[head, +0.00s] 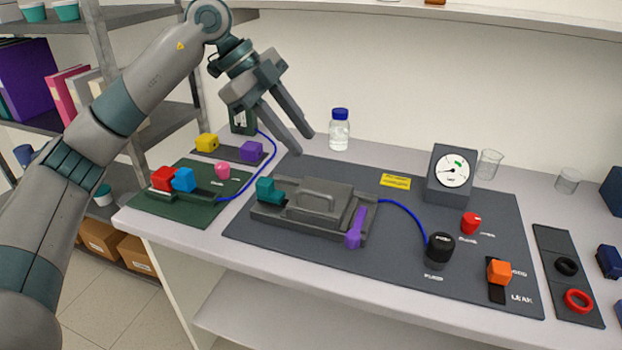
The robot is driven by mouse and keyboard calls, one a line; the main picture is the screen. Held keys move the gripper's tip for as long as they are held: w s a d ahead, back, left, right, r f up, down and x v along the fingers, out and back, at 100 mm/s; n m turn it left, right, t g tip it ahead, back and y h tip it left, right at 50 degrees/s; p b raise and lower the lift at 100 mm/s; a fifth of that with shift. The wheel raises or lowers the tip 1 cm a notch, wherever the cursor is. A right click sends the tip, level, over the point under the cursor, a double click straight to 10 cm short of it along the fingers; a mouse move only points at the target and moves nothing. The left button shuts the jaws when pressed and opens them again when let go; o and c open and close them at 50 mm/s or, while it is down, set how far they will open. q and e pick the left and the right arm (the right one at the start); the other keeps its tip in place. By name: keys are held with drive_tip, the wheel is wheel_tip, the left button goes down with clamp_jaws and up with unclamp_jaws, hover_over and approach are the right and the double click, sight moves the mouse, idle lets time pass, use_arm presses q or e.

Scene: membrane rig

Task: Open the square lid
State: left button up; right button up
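The square lid (340,194) is a dark grey plate with a raised handle (313,198), lying flat and closed on its grey base in the middle of the dark mat. A teal block (268,190) sits at the base's left end. A purple lever (356,229) stands at its front right corner. My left gripper (304,144) hangs above and behind the lid, clear of it, with its two fingers apart and nothing between them. My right gripper is not in view.
A blue-capped bottle (340,135) stands behind the mat. A gauge box (451,175), black pump knob (440,248) and orange block (499,271) are to the right. A green board (185,209) with coloured blocks lies left. Blue tubes run beside the base.

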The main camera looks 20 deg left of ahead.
use_arm(q)
drive_tip(key=a, duration=0.2)
drive_tip(key=a+r+n+y, duration=0.1)
drive_tip(key=a+y, duration=0.1)
drive_tip(key=a, duration=0.1)
drive_tip(key=shift+w+a+r+n, duration=0.3)
drive_tip(key=shift+w+r+n, duration=0.05)
drive_tip(key=shift+r+n, duration=0.05)
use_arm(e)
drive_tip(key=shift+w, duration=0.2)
use_arm(q)
drive_tip(key=p, duration=0.4)
approach(314, 192)
drive_tip(key=x, duration=0.7)
drive_tip(key=shift+f, duration=0.2)
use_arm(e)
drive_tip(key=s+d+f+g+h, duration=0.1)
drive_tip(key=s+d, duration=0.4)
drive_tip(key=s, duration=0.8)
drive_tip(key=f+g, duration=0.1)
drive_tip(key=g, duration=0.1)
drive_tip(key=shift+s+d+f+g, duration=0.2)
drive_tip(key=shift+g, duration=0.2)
use_arm(q)
drive_tip(key=shift+c, duration=0.6)
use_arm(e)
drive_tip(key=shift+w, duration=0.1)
